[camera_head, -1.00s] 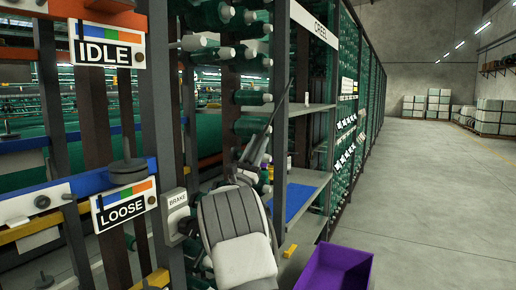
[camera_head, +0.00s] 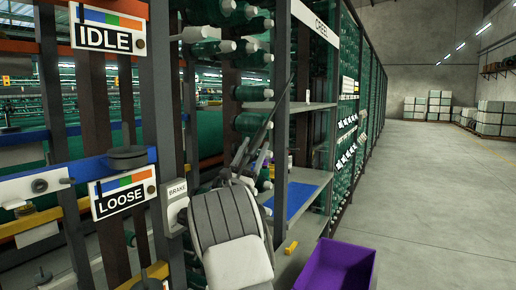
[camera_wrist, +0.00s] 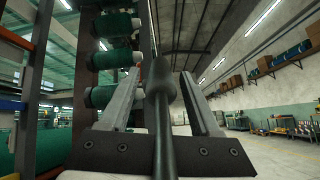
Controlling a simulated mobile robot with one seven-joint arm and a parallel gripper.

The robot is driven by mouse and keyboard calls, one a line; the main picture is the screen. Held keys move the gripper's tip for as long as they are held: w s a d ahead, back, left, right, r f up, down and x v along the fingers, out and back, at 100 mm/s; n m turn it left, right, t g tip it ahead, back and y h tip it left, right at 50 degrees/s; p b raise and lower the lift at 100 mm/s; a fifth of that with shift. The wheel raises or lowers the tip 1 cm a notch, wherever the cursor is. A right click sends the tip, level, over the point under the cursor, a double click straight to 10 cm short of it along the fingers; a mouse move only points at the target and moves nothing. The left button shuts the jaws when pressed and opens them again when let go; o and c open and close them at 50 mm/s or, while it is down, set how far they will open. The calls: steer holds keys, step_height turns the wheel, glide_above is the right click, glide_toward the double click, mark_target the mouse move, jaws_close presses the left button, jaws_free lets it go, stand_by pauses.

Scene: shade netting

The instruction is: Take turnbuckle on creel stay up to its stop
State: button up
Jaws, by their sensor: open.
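In the wrist view a dark rod (camera_wrist: 163,135) with a thicker rounded part (camera_wrist: 161,82) runs up the middle between my fingers. It looks like the creel stay with its turnbuckle, but I cannot tell how far it is from its stop. My gripper (camera_wrist: 161,97) is open, one finger on each side of the rod, with a visible gap to both. In the head view my gripper (camera_head: 252,150) is small and partly hidden behind my grey wrist, beside the creel frame. A thin dark rod (camera_head: 279,100) slants up right from there.
The creel (camera_head: 320,27) has green spools (camera_head: 252,122) and shelves behind the gripper. A BRAKE box (camera_head: 176,205), an IDLE sign (camera_head: 108,30) and a LOOSE sign (camera_head: 122,193) stand left. A purple bin (camera_head: 337,270) is on the floor. The aisle to the right is clear.

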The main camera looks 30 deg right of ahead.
steer(key=b+v, duration=0.4)
steer(key=v, duration=0.4)
steer(key=shift+s+a+f, duration=0.1)
steer(key=shift+f, duration=0.05)
